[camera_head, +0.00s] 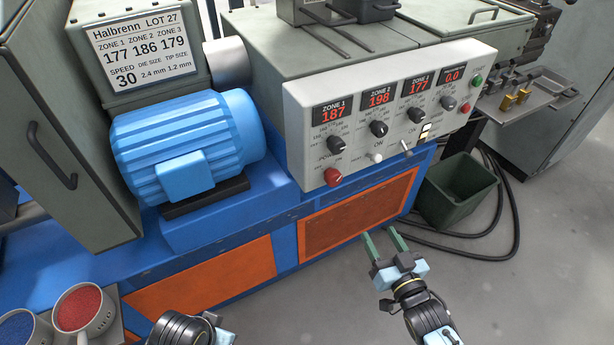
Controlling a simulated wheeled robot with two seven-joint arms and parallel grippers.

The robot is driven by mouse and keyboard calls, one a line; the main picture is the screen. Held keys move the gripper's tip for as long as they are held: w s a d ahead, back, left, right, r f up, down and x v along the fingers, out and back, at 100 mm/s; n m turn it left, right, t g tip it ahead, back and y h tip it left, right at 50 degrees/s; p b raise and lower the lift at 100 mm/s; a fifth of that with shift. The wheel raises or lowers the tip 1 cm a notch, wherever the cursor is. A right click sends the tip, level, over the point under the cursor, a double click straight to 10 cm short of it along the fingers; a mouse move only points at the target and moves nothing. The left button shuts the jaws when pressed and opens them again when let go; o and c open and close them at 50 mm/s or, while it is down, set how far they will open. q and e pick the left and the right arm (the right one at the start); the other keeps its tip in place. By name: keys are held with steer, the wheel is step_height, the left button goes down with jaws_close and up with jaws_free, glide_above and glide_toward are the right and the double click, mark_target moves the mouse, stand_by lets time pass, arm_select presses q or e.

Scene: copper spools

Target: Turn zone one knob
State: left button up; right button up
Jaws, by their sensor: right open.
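The placard (142,45) lists zone 1 as 177, zone 2 as 186 and zone 3 as 179. My right gripper (383,240) is open and empty, below the panel and apart from the knobs. Part of my left arm shows at the bottom edge; its fingers are out of view.
A red knob (333,177) and small toggles sit low on the panel. A blue motor (185,145) stands left of it. A green bin (455,190) and black hoses are on the floor at right. Cups of red (82,310) and blue pellets stand bottom left.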

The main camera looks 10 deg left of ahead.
arm_select(q)
steer(key=w+b+v, duration=0.2)
steer(key=b+v, duration=0.2)
steer(key=v, duration=0.2)
arm_select(e)
steer(key=a+r+n+t+y, duration=0.25)
steer(key=a+r+y, duration=0.25)
steer(key=r, duration=0.6)
steer(key=b, duration=0.2)
glide_toward(340, 150)
steer(key=x, duration=0.4)
steer(key=shift+m, duration=0.35)
steer(key=b+x, duration=0.1)
steer(key=x, duration=0.4)
steer(key=shift+s, duration=0.1)
arm_select(q)
steer(key=w+d+r+t+h, duration=0.2)
steer(key=w+d+r+t, duration=0.2)
steer(key=w+r+t, duration=0.4)
steer(key=shift+w+d+r+m, duration=0.25)
steer(key=shift+w+d+m, duration=0.05)
steer(key=shift+w, duration=0.2)
arm_select(e)
steer(key=shift+w+a+r, duration=0.15)
steer(key=shift+w+a, duration=0.1)
steer(key=shift+w, duration=0.05)
steer(key=c, duration=1)
steer(key=shift+o, duration=0.2)
